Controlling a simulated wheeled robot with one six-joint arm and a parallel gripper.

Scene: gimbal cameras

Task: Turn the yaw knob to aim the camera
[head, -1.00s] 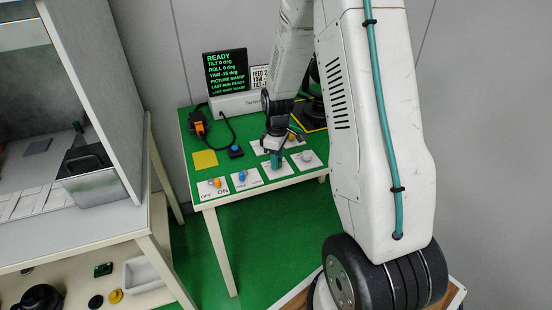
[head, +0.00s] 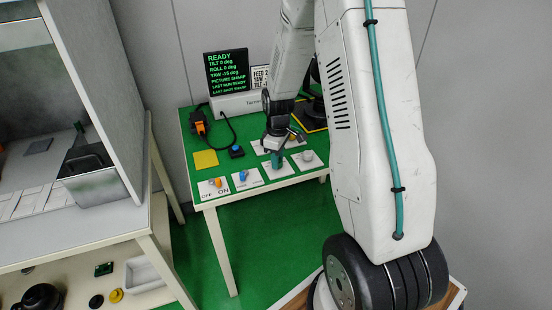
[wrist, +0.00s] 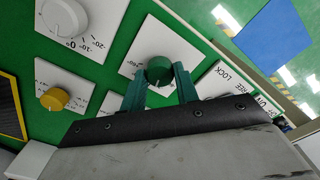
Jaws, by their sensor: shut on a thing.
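A dark green round knob (wrist: 158,70) stands on a white plate (wrist: 150,45) with printed marks, in the wrist view. My gripper (wrist: 160,78) has its two teal fingers on either side of this knob, shut on it. In the head view my gripper (head: 277,160) reaches down to a plate on the green table, and its fingers hide the knob there. The display (head: 227,72) reads READY, tilt 0 deg, roll 0 deg, yaw -15 deg, picture sharp. I cannot read a name on the held knob's plate.
A white knob (wrist: 64,17) and a yellow knob (wrist: 54,98) sit on neighbouring plates. Orange (head: 217,182) and blue (head: 243,175) controls stand on the table's front edge. A grey cabinet stands further left.

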